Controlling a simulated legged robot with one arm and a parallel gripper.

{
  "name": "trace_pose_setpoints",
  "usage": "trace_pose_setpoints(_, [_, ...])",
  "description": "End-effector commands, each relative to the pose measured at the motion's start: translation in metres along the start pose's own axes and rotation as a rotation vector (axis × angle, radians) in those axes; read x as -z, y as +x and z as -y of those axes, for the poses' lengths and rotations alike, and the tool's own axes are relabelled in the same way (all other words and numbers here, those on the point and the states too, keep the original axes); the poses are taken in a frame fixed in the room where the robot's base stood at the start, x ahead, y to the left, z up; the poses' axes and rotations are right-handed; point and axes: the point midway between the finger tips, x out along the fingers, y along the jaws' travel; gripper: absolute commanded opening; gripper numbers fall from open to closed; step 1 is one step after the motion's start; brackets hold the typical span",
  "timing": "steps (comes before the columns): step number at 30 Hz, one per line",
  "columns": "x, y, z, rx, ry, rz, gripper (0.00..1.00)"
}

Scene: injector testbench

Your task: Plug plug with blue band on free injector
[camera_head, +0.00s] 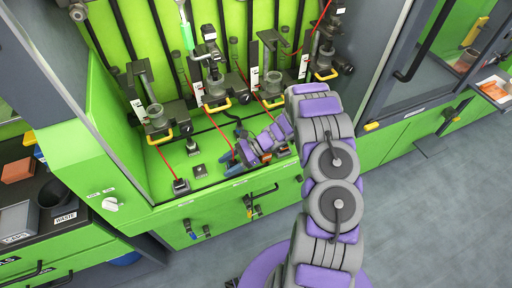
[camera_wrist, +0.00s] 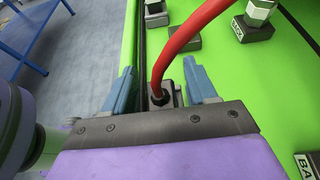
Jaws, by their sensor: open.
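My gripper (camera_wrist: 158,95) is open in the wrist view, with its two blue fingers on either side of a dark plug-like end (camera_wrist: 158,97) on a red cable (camera_wrist: 182,42). No blue band shows on that end, and I cannot tell whether the fingers touch it. In the head view my gripper (camera_head: 236,160) is low over the front of the green bench floor, partly hidden by my wrist. I cannot tell which is free.
A dark block with a red cable (camera_head: 181,186) and small dark blocks (camera_head: 199,171) sit on the bench floor to the left. Labelled blocks (camera_wrist: 252,28) show in the wrist view. The green side wall (camera_head: 85,150) bounds the left; the bench's front edge is close to my gripper.

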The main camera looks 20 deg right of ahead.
Motion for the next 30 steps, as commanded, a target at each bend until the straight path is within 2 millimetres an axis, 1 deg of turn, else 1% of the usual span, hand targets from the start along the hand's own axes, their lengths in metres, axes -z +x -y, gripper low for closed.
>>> trace_pose_setpoints(1, [0.002,-0.002,0.0,0.003,0.0,0.0,0.57])
trace_pose_setpoints(3, [-0.001,-0.013,0.001,0.004,-0.001,0.001,0.57])
trace_pose_setpoints(11, [0.0,-0.054,0.0,0.006,-0.002,-0.002,0.57])
trace_pose_setpoints(18, [0.002,-0.108,-0.001,0.007,-0.001,-0.003,0.57])
trace_pose_setpoints(24, [0.002,-0.146,-0.001,0.004,-0.001,-0.002,0.57])
trace_pose_setpoints(27, [0.003,-0.159,-0.001,0.004,0.0,-0.002,0.57])
trace_pose_setpoints(30, [0.002,-0.168,-0.001,0.003,-0.001,-0.002,0.57])
